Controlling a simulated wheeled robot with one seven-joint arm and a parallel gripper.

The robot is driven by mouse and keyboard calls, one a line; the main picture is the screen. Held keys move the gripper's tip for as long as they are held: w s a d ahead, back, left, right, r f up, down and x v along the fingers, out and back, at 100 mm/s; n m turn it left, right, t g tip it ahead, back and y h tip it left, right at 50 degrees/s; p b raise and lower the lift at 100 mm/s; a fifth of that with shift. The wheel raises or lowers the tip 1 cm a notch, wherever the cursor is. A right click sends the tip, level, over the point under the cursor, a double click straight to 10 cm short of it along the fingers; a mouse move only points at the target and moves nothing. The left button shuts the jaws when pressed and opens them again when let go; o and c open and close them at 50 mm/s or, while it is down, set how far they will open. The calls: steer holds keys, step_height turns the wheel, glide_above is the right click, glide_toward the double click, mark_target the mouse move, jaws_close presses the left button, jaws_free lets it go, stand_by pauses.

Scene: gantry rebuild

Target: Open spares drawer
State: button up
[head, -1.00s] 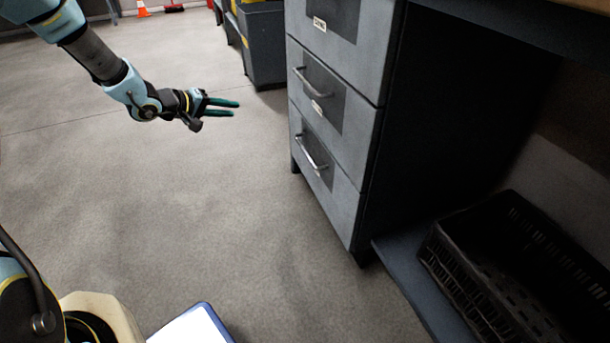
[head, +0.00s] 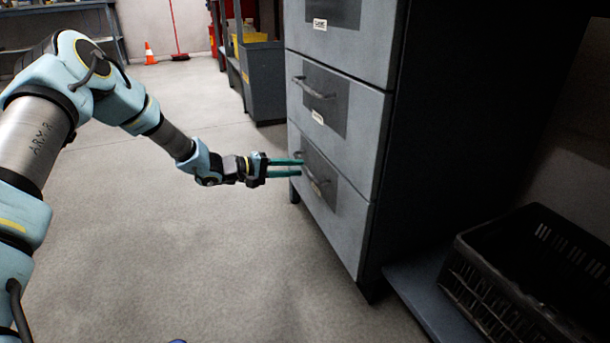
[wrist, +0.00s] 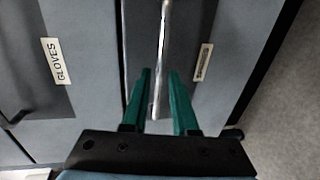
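A grey cabinet holds a stack of drawers. The bottom drawer (head: 345,217) is shut, with a curved metal handle (head: 315,180) on a dark panel. Its label (wrist: 203,62) in the wrist view is too small to read, so I cannot confirm it says spares. The drawer above it (head: 365,107) is also shut; its label reads GLOVES (wrist: 56,61). My gripper (head: 301,167) is at the bottom drawer's handle, with its green fingers pointing at the drawer front. In the wrist view my gripper (wrist: 160,85) is open, fingers apart on either side of the handle (wrist: 163,40); contact is not clear.
A black crate (head: 500,295) sits on a low shelf (head: 420,290) right of the cabinet. Grey bins (head: 262,85) stand behind the cabinet. The floor (head: 220,260) in front of the drawers is clear.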

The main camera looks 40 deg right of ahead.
mark_target(303, 167)
steer(key=shift+b+x, duration=0.55)
steer(key=shift+x, duration=1.35)
jaws_close()
